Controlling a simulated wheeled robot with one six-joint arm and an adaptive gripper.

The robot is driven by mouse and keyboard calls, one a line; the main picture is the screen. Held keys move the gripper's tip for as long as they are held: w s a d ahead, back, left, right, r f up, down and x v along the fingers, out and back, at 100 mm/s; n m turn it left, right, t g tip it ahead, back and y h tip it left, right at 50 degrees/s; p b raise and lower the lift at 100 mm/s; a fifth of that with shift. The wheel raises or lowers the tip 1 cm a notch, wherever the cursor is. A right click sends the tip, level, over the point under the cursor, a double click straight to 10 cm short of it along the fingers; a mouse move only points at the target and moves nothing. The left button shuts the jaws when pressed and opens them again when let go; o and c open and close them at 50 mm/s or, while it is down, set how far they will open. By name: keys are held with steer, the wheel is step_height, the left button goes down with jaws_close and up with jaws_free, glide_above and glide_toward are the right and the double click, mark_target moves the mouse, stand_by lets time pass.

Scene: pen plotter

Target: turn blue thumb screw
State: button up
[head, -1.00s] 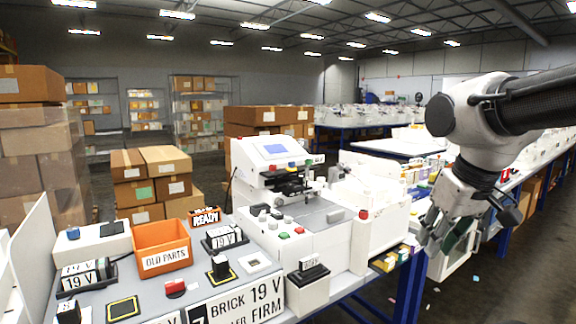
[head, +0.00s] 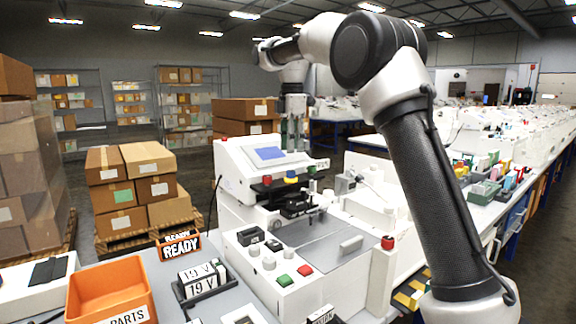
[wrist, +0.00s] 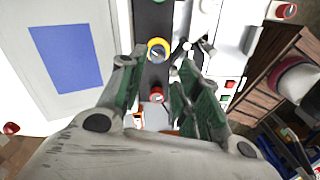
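A round knob with a blue-grey centre and a yellow ring (wrist: 158,50) sits on a dark strip of the white machine. It also shows in the head view as a small yellow-ringed knob (head: 291,177). A red knob (wrist: 156,95) stands on the same strip, nearer the palm. My gripper (wrist: 160,75) is open and empty, with its green-padded fingers on either side of the strip. In the head view my gripper (head: 293,148) points down above the strip. Its height above the knobs is hard to judge, and I see no contact.
The machine's screen (head: 270,153) lies left of my gripper. Green and red buttons (head: 284,281) are on its front panel. An orange bin (head: 110,296) and a READY sign (head: 180,245) stand on the bench at left. Stacked cartons (head: 140,185) stand behind.

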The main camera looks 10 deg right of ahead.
mark_target(291, 171)
steer(key=shift+w+a+f, duration=0.1)
steer(key=shift+w+f, duration=0.15)
steer(key=shift+f, duration=0.1)
step_height(291, 171, down, 7)
steer(key=shift+f, duration=0.1)
steer(key=shift+c, duration=0.3)
jaws_close()
